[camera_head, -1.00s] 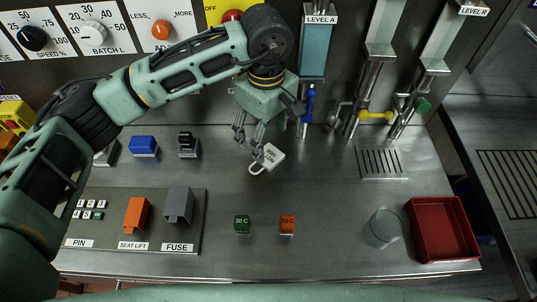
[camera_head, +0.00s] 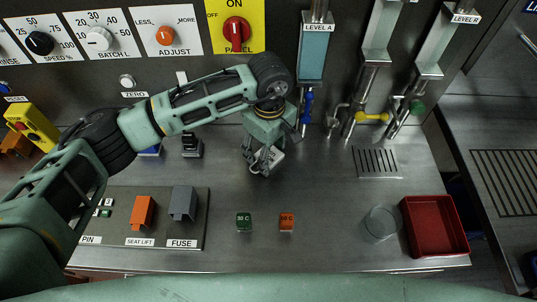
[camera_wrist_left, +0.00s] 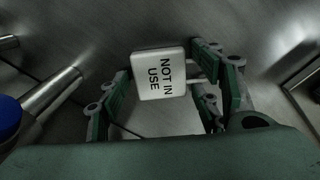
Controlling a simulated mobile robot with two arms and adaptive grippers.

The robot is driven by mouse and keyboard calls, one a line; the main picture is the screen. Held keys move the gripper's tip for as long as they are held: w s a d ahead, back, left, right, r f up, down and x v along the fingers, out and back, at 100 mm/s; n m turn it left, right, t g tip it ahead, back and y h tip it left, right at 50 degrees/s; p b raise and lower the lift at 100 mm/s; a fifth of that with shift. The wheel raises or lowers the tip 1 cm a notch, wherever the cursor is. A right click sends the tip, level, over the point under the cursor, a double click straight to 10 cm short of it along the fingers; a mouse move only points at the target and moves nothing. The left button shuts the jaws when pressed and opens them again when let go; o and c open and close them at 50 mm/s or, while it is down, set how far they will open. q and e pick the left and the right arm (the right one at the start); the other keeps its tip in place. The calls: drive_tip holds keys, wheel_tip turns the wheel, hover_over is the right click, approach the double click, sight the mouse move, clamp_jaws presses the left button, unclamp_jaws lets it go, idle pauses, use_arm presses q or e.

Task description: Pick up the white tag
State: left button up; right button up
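The white tag (camera_head: 278,156) lies on the metal counter, partly hidden by my left gripper in the head view. In the left wrist view the tag (camera_wrist_left: 159,74) reads "NOT IN USE". My left gripper (camera_head: 262,163) reaches down over it. In the left wrist view the left gripper (camera_wrist_left: 163,65) is open, its fingers on either side of the tag. Narrow gaps seem to show beside it; contact is hard to tell. My right gripper is not in view.
A green block (camera_head: 244,221) and an orange block (camera_head: 287,221) stand in front. A glass (camera_head: 381,223) and a red tray (camera_head: 435,227) are at the right. Blue (camera_head: 307,104) and yellow (camera_head: 371,117) valve handles are behind. The middle of the counter is mostly clear.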

use_arm(q)
drive_tip(key=c, duration=0.7)
drive_tip(key=shift+r, duration=0.1)
drive_tip(key=shift+c, duration=0.2)
drive_tip(key=shift+w+r+b, duration=0.1)
drive_tip(key=shift+r+b, duration=0.3)
drive_tip(key=shift+r, duration=0.15)
wheel_tip(320, 180, up, 3)
drive_tip(key=shift+f+b, duration=0.2)
drive_tip(key=shift+b, duration=0.45)
drive_tip(key=s+d+r+b, duration=0.3)
drive_tip(key=s+d+r, duration=0.3)
drive_tip(key=d, duration=0.4)
drive_tip(key=shift+r, duration=0.6)
